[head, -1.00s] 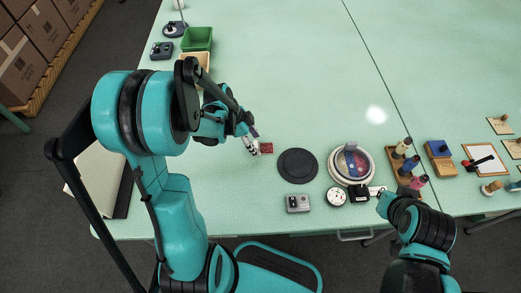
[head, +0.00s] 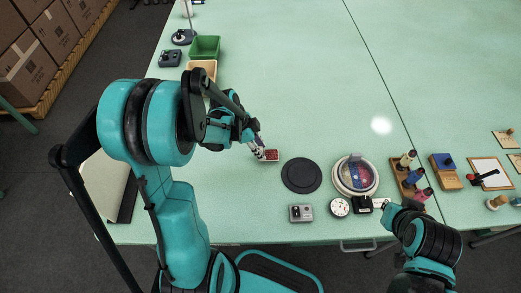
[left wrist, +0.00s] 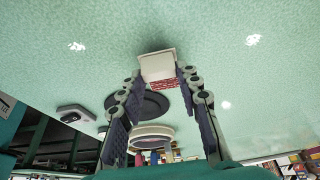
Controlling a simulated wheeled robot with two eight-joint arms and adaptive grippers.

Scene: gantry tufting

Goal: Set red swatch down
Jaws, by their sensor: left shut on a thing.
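The red swatch (head: 271,155) is a small red piece with a pale edge, left of the round black disc in the head view. In the left wrist view, a pale block-like face shows between the fingers, with the swatch's red strip (left wrist: 164,85) along its lower side. My left gripper (head: 260,151) is shut on the swatch, with its fingers on either side. I cannot tell whether the swatch touches the table. My right gripper (head: 386,208) is near the front edge at the right; its fingers do not show clearly.
The black disc (head: 301,190) lies close to the right of the swatch. Right of it stand a round device with a red and blue top (head: 340,178) and a rack of spools (head: 407,182). A green bin (head: 205,46) stands at the back left. The middle and back are clear.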

